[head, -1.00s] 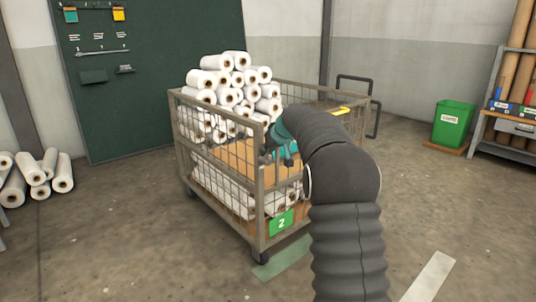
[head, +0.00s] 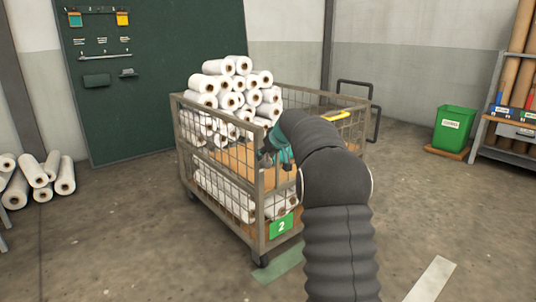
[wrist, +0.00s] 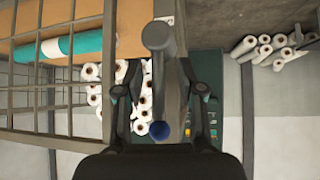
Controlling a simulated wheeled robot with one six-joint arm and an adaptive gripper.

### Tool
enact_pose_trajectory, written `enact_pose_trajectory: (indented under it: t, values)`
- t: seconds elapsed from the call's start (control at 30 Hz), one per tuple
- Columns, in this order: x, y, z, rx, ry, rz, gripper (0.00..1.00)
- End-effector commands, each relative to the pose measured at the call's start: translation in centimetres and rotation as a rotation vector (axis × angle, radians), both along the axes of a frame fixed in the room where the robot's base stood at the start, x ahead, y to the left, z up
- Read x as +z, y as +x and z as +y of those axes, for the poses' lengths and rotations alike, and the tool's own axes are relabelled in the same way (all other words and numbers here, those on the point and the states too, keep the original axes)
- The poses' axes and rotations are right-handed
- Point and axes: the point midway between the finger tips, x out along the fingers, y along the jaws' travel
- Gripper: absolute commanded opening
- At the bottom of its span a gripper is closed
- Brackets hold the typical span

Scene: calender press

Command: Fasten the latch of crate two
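Crate two is a wire-mesh cart (head: 262,190) with a green "2" plate (head: 281,225) low at its front corner. My gripper (head: 277,152), with teal parts, is at the near upper corner of the cart; my arm partly covers it. In the wrist view, my gripper (wrist: 159,70) has its two dark fingers apart. A grey lever-like bar (wrist: 157,38) with a rounded end and a blue tip (wrist: 158,130) shows between them, in line with the fingers. I cannot tell whether the fingers touch it, nor whether it is the latch.
White rolls (head: 235,85) are stacked in the cart, and a yellow piece (head: 335,116) is on its right side. A teal-and-white roll (wrist: 75,45) shows in the wrist view. A green bin (head: 453,128) and a shelf (head: 500,135) stand at right. The floor between is clear.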

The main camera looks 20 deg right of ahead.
Motion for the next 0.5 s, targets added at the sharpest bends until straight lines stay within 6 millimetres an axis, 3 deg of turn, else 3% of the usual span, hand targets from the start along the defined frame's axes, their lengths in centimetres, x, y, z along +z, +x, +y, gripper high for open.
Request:
enact_pose_trajectory:
  t: [0.23, 0.5]
  values:
    - [0.9, -0.7, -0.2, -0.002, -0.002, -0.002, 0.38]
    - [4.5, -4.2, -0.7, -0.001, -0.001, -0.002, 0.38]
